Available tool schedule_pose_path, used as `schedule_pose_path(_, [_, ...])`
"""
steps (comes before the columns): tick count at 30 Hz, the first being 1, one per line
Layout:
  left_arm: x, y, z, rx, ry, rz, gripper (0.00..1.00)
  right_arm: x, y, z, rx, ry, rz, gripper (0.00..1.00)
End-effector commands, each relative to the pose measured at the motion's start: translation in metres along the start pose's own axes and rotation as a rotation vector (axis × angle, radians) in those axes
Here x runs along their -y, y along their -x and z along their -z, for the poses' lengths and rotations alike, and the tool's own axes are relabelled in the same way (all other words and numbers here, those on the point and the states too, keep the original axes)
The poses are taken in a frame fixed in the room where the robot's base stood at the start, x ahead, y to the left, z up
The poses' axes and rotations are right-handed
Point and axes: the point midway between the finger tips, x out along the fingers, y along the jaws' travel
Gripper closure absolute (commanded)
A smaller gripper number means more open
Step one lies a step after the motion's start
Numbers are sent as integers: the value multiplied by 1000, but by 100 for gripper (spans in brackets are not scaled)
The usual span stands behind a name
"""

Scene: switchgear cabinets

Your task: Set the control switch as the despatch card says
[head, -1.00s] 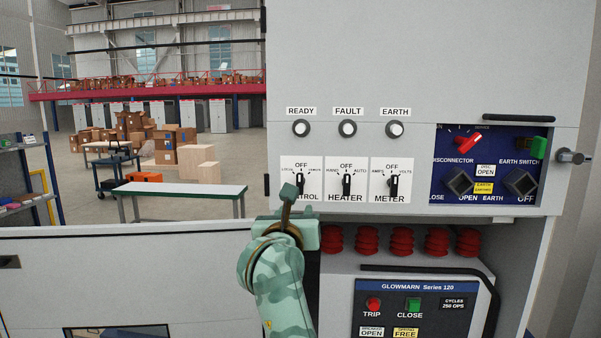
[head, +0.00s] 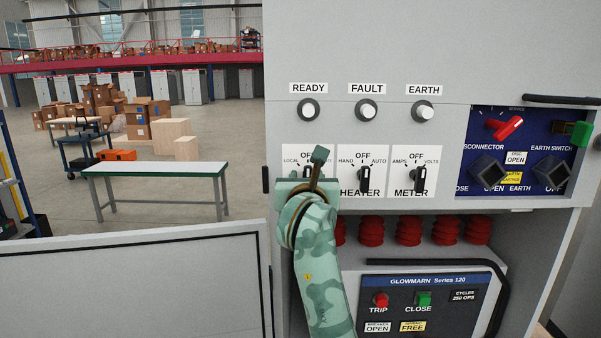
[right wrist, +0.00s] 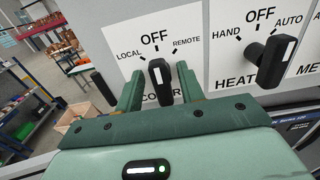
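The control switch (right wrist: 160,76) is a black knob with a white mark on a white plate lettered LOCAL, OFF and REMOTE. In the right wrist view its mark points up toward OFF. My right gripper (right wrist: 158,71) is open, with one finger on each side of the knob and a small gap showing on both sides. In the head view my right gripper (head: 318,160) is in front of the control plate (head: 291,156) and hides the knob. My left gripper is not in view. No despatch card can be made out.
The heater switch (head: 362,178) is close on the right, with the meter switch (head: 420,178) beyond it. Lamps READY, FAULT and EARTH sit above. A dark breaker panel (head: 425,305) is below. A green-edged table (head: 155,172) stands back left.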

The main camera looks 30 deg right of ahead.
Motion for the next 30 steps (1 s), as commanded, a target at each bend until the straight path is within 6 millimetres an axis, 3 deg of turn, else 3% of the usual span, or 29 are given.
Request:
schedule_pose_path(8, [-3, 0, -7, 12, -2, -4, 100, 1, 0, 0, 0, 1, 0, 62])
schedule_pose_path(13, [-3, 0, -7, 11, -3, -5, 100, 1, 0, 0, 0, 1, 0, 100])
schedule_pose_path(23, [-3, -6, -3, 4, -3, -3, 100, 1, 0, 2, 0, -28, 0, 100])
schedule_pose_path(30, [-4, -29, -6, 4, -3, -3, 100, 1, 0, 4, 3, -154, 0, 100])
